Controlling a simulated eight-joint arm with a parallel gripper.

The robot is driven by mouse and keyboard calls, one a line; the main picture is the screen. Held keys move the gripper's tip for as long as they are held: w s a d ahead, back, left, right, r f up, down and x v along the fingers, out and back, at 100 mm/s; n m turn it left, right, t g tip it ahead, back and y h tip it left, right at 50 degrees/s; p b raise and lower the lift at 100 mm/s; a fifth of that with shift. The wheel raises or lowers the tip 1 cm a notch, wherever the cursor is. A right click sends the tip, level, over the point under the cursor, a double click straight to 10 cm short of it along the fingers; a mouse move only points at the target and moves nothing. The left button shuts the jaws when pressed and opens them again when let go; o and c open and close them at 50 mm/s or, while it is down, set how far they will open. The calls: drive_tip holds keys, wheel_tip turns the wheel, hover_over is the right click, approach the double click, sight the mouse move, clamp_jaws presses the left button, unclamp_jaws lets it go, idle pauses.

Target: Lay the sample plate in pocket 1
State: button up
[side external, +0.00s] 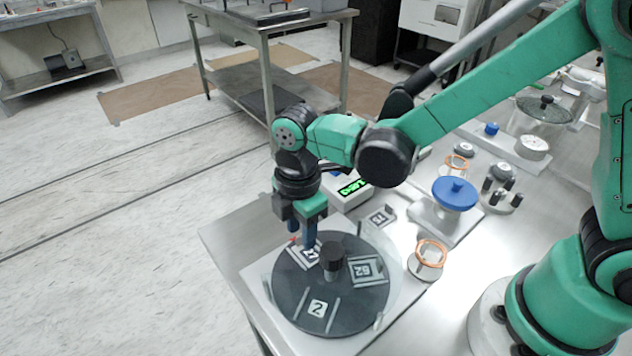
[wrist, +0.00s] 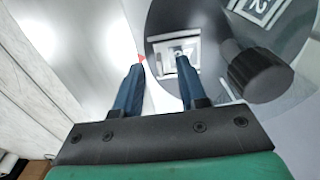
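A dark round disc (side external: 330,318) with a black centre knob (side external: 332,256) lies on a pale base at the table's front corner. A white label reading 2 (side external: 317,308) marks its near part. A white-framed plate with a dark number (side external: 311,254) lies at its far-left edge; it also shows in the wrist view (wrist: 184,58). A second numbered plate (side external: 366,270) lies right of the knob. My gripper (side external: 300,240) points down over the far-left edge. In the wrist view its blue fingers (wrist: 160,68) are apart, the right one in front of the first plate. I see nothing clamped between them.
A loose numbered plate (side external: 382,216) lies behind the disc. A red triangle mark (wrist: 142,59) sits at the disc's edge.

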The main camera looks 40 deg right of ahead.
wheel_tip(320, 180, up, 11)
drive_tip(key=s+d+m+t, duration=0.3)
drive_tip(key=d+m+t, duration=0.4)
drive_tip(key=d+m, duration=0.6)
drive_tip(key=shift+s+d+f+m, duration=0.25)
drive_tip(key=shift+s+m, duration=0.05)
drive_tip(key=shift+m, duration=2.2)
